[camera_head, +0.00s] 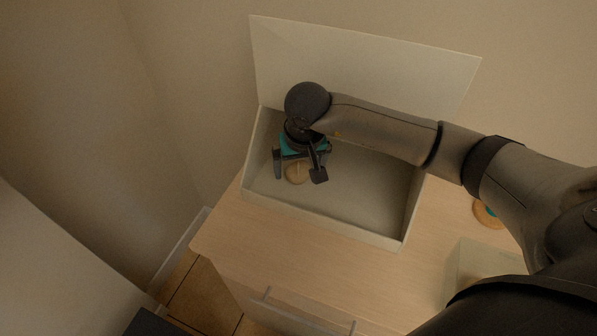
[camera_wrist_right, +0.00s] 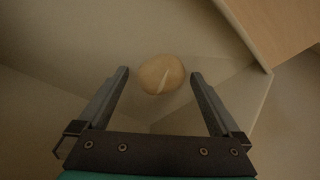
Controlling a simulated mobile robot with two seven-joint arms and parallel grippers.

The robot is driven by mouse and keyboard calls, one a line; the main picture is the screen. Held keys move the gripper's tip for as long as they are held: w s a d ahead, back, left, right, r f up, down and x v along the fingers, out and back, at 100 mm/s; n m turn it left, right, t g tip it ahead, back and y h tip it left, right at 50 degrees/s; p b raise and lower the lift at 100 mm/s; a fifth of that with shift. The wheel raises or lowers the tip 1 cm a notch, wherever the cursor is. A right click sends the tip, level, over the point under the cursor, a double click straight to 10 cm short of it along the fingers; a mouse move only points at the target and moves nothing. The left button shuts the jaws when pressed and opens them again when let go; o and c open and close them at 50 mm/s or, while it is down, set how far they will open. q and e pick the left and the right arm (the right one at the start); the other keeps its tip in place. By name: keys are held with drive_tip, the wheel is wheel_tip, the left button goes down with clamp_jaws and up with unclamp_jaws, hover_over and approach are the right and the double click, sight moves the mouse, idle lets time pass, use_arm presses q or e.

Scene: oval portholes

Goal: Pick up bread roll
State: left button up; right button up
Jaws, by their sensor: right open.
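A round tan bread roll (camera_head: 297,173) with a pale score line lies on the floor of an open box (camera_head: 345,234), near its left end. My right gripper (camera_head: 299,178) reaches down into the box above the roll, its fingers open on either side of it in the head view. In the right wrist view the roll (camera_wrist_right: 162,74) shows between and just beyond the two fingertips (camera_wrist_right: 160,73), and I see no contact. My left gripper is not in view.
The box's raised lid (camera_head: 365,65) stands behind my right arm. The box sits on a light wood cabinet (camera_head: 300,247) with a drawer handle in front. A round wooden item (camera_head: 485,214) and a pale container (camera_head: 478,262) are at the right, partly hidden by my arm.

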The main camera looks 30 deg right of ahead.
drive_tip(key=c, duration=1.4)
